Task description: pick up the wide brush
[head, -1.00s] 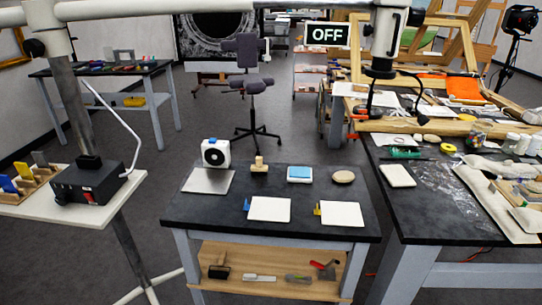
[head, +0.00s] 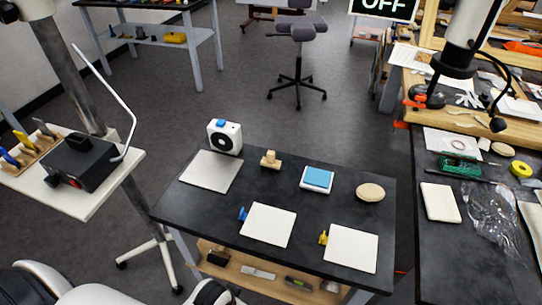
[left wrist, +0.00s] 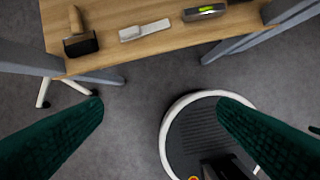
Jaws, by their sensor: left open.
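The wide brush, with a wooden handle and a broad dark head, lies on the wooden lower shelf; it shows at upper left in the left wrist view (left wrist: 80,42) and under the black table in the head view (head: 218,257). My left gripper (left wrist: 160,105) is open and empty, its two dark green fingers spread wide over the floor. The brush is beyond the left finger's tip, apart from it. My right gripper is in neither view.
On the shelf (left wrist: 110,13) to the brush's right are a pale flat tool (left wrist: 145,30) and a level-like tool (left wrist: 203,12). The black tabletop (head: 310,222) is above the shelf. Grey table legs flank it. A white stand (head: 100,195) with a black box is at left.

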